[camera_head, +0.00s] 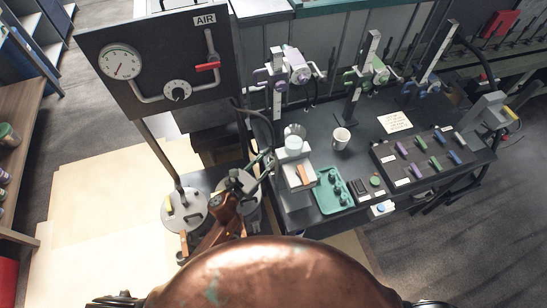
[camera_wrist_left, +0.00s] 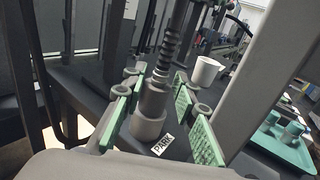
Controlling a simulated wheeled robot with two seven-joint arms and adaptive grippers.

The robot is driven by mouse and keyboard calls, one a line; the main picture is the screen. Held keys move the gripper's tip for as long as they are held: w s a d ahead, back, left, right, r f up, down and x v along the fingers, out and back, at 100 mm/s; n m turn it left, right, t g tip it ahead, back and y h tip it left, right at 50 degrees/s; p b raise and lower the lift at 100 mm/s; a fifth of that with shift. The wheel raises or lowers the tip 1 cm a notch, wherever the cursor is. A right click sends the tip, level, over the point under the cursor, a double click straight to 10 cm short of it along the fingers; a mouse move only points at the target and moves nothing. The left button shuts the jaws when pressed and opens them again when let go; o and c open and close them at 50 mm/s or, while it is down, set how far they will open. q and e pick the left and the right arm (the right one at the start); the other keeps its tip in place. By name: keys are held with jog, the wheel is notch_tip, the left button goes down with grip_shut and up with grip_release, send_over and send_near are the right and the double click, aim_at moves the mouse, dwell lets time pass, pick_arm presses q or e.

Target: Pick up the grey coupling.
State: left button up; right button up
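The grey coupling (camera_wrist_left: 150,112) is a stepped grey cylinder with a dark coiled hose (camera_wrist_left: 167,48) rising from its top. It stands in the left wrist view just by a white label (camera_wrist_left: 163,144) reading PARK. My left gripper (camera_wrist_left: 157,108) is open, with one green-padded finger on each side of the coupling and visible gaps between pads and coupling. In the head view my left gripper (camera_head: 256,172) is at the left end of the dark bench; the coupling is not clearly made out there. My right gripper is not in view.
A teal tray (camera_head: 322,198) with dark green pieces lies right of the gripper. A white mug (camera_head: 341,138) stands farther back on the bench. The AIR gauge panel (camera_head: 160,55) rises behind left. A rack (camera_head: 428,158) holds coloured pieces at right.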

pick_arm(q)
jog(key=c, duration=0.5)
grip_shut()
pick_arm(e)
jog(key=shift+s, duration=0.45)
pick_arm(q)
jog(key=shift+r, duration=0.1)
jog(key=s+a+r+p, duration=0.3)
jog(key=s+r, duration=1)
jog(key=shift+s+a+p, duration=0.2)
jog(key=shift+s+p, duration=0.1)
jog(key=shift+p, duration=0.1)
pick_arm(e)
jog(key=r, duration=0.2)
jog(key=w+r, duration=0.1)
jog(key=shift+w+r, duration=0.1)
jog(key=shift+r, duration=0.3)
